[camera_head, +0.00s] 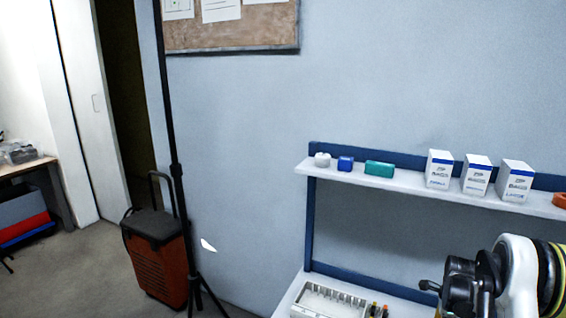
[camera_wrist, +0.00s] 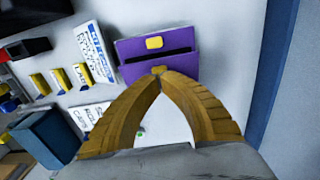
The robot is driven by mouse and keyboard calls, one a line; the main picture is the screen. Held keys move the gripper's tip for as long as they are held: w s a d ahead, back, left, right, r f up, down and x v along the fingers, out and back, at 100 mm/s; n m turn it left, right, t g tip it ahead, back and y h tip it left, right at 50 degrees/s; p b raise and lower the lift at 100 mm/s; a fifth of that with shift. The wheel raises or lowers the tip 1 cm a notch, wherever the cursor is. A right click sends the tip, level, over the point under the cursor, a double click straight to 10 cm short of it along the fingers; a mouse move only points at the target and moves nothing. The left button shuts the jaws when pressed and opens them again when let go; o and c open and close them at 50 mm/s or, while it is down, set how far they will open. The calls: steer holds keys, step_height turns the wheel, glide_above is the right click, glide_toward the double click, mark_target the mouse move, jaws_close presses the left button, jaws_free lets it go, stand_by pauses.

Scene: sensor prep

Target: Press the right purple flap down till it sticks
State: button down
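A purple pouch (camera_wrist: 132,70) lies on the white surface at the upper middle of the wrist view. Its purple flap (camera_wrist: 128,45) bears a yellow patch (camera_wrist: 154,43), and a dark slit separates flap and body. I cannot tell whether the flap is raised. Only one purple flap shows. My gripper (camera_wrist: 160,76) has its tan fingers drawn together at the tips, over the pouch's near edge; contact is unclear. A small yellow piece (camera_wrist: 158,69) shows just beyond the tips. The head view shows part of my arm at lower right, but neither my fingertips nor the pouch.
Left of the pouch are a white printed card (camera_wrist: 96,52), several yellow-ended items (camera_wrist: 60,79) and a dark blue box (camera_wrist: 47,138). A blue upright (camera_wrist: 272,85) borders the right. White boxes (camera_head: 476,175) stand on the wall shelf (camera_head: 400,187), above a white rack (camera_head: 328,300).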

steer(key=shift+f+b, duration=1.5)
steer(key=shift+f, duration=0.55)
stand_by(0.6)
steer(key=shift+r, duration=0.1)
stand_by(0.7)
steer(key=shift+r+p, duration=1.7)
steer(key=shift+r, duration=1.75)
